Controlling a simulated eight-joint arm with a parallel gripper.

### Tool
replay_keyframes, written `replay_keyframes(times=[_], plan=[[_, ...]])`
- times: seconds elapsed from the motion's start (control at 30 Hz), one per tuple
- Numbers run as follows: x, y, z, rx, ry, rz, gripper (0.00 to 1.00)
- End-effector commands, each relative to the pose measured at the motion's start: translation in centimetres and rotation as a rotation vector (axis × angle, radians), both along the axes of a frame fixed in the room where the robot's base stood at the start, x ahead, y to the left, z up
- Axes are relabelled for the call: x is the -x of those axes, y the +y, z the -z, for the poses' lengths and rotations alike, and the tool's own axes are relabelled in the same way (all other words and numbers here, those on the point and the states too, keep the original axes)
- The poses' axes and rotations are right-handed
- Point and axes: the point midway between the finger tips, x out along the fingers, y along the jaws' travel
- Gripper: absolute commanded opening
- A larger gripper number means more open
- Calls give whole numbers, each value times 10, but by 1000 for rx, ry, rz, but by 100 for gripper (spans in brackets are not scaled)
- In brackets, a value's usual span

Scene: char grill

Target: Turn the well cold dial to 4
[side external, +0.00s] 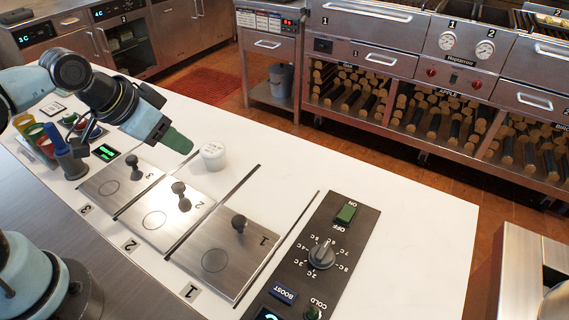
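The well cold dial (321,254) is a round knob on a dark control panel (362,224) at the front right of the white counter. Temperature marks ring it, printed upside down in this view; I cannot tell for certain which mark the knob points to. My gripper (177,141) is above the counter, far to the upper left of the dial and apart from it. Its green end points down and right. I cannot see a gap between its fingers, and nothing shows held in it.
Steel lids numbered 1 (214,260), 2 and 3 have upright knobs. A white tub (213,156) stands near my gripper. The counter right of the panel is clear.

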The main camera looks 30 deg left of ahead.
Motion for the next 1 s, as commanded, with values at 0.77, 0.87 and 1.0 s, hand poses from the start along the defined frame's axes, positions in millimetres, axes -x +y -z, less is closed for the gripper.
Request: replay_keyframes(times=[0.77, 0.87, 1.0], plan=[[-28, -231, 19, -126, 149, 1352, 67], [-27, -237, 22, -125, 147, 1388, 67], [-27, -242, 31, -125, 147, 1394, 67]])
